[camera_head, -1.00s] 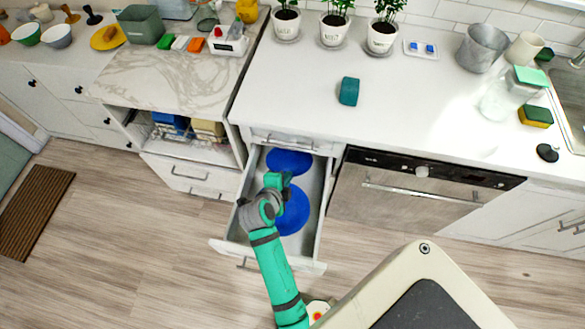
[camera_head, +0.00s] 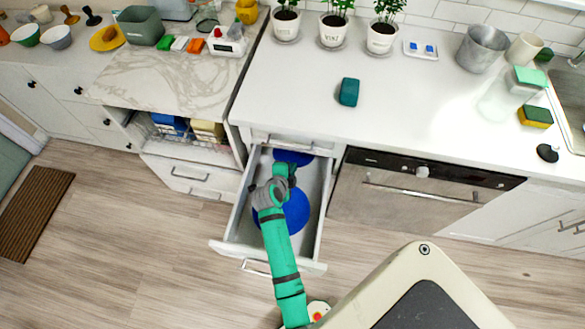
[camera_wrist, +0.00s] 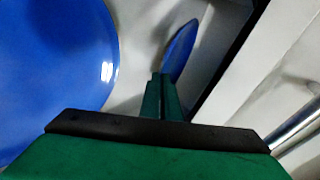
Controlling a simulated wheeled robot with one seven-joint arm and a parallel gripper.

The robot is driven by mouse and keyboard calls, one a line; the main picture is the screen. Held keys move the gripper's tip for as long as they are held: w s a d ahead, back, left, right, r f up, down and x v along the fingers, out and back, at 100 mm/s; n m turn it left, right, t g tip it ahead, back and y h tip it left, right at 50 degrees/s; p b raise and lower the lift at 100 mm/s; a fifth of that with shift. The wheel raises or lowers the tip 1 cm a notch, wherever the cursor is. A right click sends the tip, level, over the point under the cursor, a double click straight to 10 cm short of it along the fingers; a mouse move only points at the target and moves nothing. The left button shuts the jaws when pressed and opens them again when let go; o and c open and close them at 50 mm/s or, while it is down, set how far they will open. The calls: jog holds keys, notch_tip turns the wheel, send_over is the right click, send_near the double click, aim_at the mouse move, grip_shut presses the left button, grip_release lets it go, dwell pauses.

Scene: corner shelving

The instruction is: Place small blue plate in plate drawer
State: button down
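The plate drawer (camera_head: 235,226) is pulled open below the counter. A larger blue plate (camera_head: 296,208) lies on its floor, partly hidden by my arm; it fills the left of the wrist view (camera_wrist: 55,70). The small blue plate (camera_head: 293,157) is at the back of the drawer, partly hidden by my gripper and the cabinet front. In the wrist view the small plate (camera_wrist: 181,50) appears nearly edge-on, its near edge at my fingertips. My gripper (camera_head: 287,168) is inside the drawer outline, its fingers (camera_wrist: 163,80) close together on that edge.
A dishwasher (camera_head: 420,195) stands right of the drawer, and an open cabinet with a rack (camera_head: 185,135) stands left. The counter (camera_head: 300,80) above carries a teal sponge (camera_head: 349,92) and potted plants (camera_head: 335,28).

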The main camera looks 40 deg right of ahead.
jog(key=shift+f, duration=0.1)
jog(key=c, duration=2)
grip_release()
jog(key=v, duration=1.2)
